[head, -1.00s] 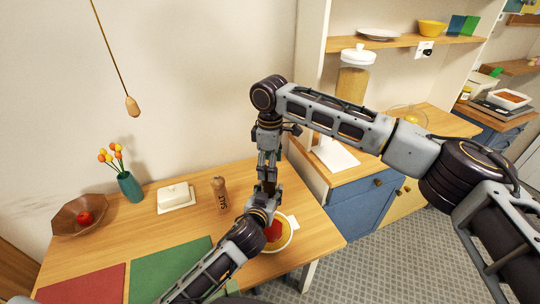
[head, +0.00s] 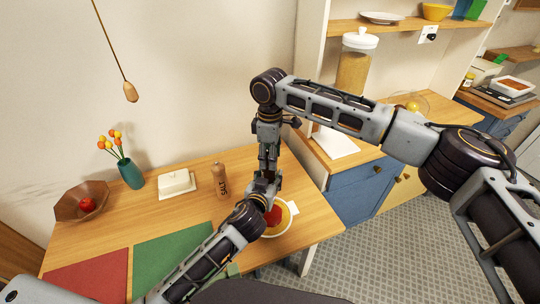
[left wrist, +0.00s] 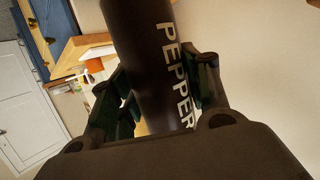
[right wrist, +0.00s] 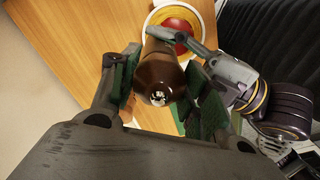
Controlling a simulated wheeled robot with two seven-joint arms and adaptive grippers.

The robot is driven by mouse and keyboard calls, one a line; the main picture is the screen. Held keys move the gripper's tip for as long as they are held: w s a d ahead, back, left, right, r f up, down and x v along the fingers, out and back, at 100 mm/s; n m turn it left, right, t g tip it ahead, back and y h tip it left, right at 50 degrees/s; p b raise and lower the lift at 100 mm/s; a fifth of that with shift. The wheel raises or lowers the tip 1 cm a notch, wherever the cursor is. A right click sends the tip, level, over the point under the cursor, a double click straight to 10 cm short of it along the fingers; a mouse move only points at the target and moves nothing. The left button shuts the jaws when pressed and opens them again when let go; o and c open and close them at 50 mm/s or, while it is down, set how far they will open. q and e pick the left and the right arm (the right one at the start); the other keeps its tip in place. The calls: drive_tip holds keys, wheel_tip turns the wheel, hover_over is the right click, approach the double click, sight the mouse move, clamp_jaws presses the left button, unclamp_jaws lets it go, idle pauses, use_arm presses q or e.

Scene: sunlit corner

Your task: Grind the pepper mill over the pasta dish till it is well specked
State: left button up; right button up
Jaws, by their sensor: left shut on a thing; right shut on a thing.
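The pepper mill is upright between my grippers, mostly hidden in the head view. Its dark body (left wrist: 150,60) with white PEPPER lettering shows in the left wrist view, and its brown top (right wrist: 160,75) in the right wrist view. My left gripper (head: 263,186) is shut on the body from the side. My right gripper (head: 268,160) is shut on the top from above. The pasta dish (head: 291,222), a pale bowl with pasta and red sauce, stands below, partly hidden by my left arm; it also shows in the right wrist view (right wrist: 207,10). I cannot make out specks.
A wooden salt mill (head: 219,178) stands left of the dish. Red (head: 88,277) and green (head: 172,255) mats lie in front.

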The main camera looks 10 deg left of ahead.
drive_tip(key=shift+m, duration=0.3)
drive_tip(key=shift+c, duration=0.2)
drive_tip(key=shift+m, duration=2.1)
drive_tip(key=shift+w+m, duration=0.1)
drive_tip(key=shift+m, duration=2.4)
drive_tip(key=shift+d+m, duration=0.1)
drive_tip(key=shift+m, duration=4.8)
drive_tip(key=o, duration=1.1)
drive_tip(key=shift+r, duration=0.1)
